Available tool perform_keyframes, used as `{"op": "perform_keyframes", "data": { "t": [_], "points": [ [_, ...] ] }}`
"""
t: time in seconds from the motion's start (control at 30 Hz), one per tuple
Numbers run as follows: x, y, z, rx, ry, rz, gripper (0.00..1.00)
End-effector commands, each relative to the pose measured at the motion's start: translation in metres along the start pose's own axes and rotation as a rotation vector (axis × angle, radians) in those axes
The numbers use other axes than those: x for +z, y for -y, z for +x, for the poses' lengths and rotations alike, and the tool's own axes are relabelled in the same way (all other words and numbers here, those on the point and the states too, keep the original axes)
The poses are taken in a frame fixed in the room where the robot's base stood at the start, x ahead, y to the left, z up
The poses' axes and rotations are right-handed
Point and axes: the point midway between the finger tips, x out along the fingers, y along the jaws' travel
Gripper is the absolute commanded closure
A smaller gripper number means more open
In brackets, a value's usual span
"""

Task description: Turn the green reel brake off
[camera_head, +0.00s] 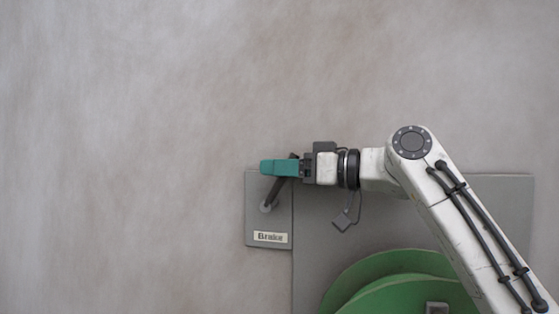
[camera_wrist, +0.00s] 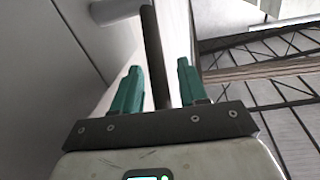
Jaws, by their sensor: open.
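The brake lever (camera_head: 274,190) is a dark rod on a grey plate (camera_head: 255,217) marked "Brake" (camera_head: 270,237). It rises from a pale round pivot (camera_head: 265,208) and leans up and to the right. My gripper (camera_head: 265,167) has teal fingers across the lever's upper part, hiding some of it. In the wrist view my gripper (camera_wrist: 158,68) is open. The lever (camera_wrist: 152,45) stands between its two fingers, with gaps showing on both sides. The green reel (camera_head: 395,268) is at the bottom, partly behind my arm.
A larger grey panel (camera_head: 315,235) lies right of the brake plate, behind my arm. The mottled wall (camera_head: 130,150) at left and above is bare. In the wrist view, a beam (camera_wrist: 270,70) and dark grid lines show at right.

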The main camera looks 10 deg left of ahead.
Motion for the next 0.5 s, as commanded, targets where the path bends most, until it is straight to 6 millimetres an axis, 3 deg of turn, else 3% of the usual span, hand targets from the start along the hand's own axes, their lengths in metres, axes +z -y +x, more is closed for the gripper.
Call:
{"op": "perform_keyframes", "data": {
  "t": [0.37, 0.5],
  "points": [
    [0.0000, -0.0002, 0.0045, 0.001, -0.001, -0.001, 0.58],
    [0.0000, -0.0001, 0.0044, 0.001, -0.001, 0.000, 0.72]
  ]
}}
